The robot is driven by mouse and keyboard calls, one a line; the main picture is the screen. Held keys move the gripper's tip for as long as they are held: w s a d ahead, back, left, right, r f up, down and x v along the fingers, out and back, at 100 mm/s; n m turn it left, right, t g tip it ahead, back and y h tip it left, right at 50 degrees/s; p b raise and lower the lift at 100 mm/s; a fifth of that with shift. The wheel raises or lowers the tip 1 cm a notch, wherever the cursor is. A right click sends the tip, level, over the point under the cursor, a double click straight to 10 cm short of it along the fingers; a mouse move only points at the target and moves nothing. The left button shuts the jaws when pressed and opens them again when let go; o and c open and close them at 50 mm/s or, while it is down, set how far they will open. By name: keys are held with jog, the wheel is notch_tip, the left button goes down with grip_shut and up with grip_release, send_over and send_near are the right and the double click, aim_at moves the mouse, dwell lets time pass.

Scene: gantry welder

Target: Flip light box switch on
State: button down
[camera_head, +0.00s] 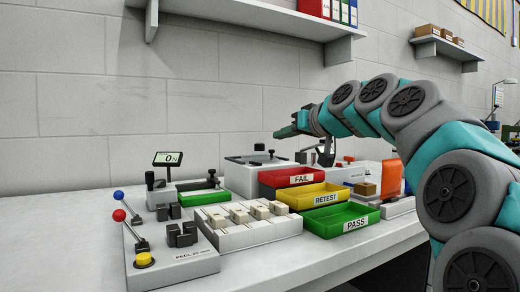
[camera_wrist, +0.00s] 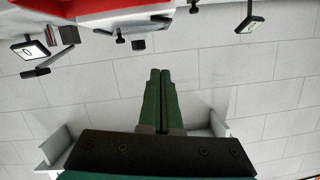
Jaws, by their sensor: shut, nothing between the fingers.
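No part is clearly marked as the light box or its switch, and I cannot tell its state. A low grey-white box (camera_head: 238,182) with black knobs on top stands at the back of the bench in the head view, behind the coloured trays, and may be it. My gripper (camera_head: 278,133) is above and behind that box, pointing left along the wall. Its green fingers (camera_wrist: 160,72) are shut together and empty in the wrist view, with grey wall behind them. They touch nothing that I can see.
Red FAIL (camera_head: 286,177), yellow RETEST (camera_head: 312,197) and green PASS (camera_head: 341,220) trays stand mid-bench. A white block tray (camera_head: 250,236), a lever fixture (camera_head: 172,262) and a small display (camera_head: 168,158) are left. A wall shelf (camera_head: 258,16) hangs above.

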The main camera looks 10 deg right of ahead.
send_over(254, 163)
jog(key=s+d, duration=0.1)
jog(key=d, duration=0.1)
notch_tip(254, 163, down, 2)
jog(key=shift+s+a+f, duration=0.1)
jog(key=shift+a+f, duration=0.1)
jog(key=shift+f, duration=0.9)
jog(key=shift+s+a+f, duration=0.1)
jog(key=shift+a+f, duration=0.05)
jog(key=shift+f, duration=0.9)
jog(key=shift+f, duration=0.1)
jog(key=b, duration=0.2)
jog(key=f+n+b, duration=0.1)
jog(key=b, duration=0.1)
jog(key=shift+a+f+n+h, duration=0.25)
jog(key=shift+n+h, duration=0.05)
jog(key=shift+h, duration=0.1)
jog(key=n+b, duration=0.1)
jog(key=b, duration=0.2)
jog(key=shift+a+n+h, duration=0.2)
jog(key=shift+n+h, duration=0.1)
jog(key=shift+n, duration=0.1)
jog(key=shift+s+r+n, duration=0.1)
jog(key=shift+r+n, duration=0.15)
jog(key=shift+n, duration=0.05)
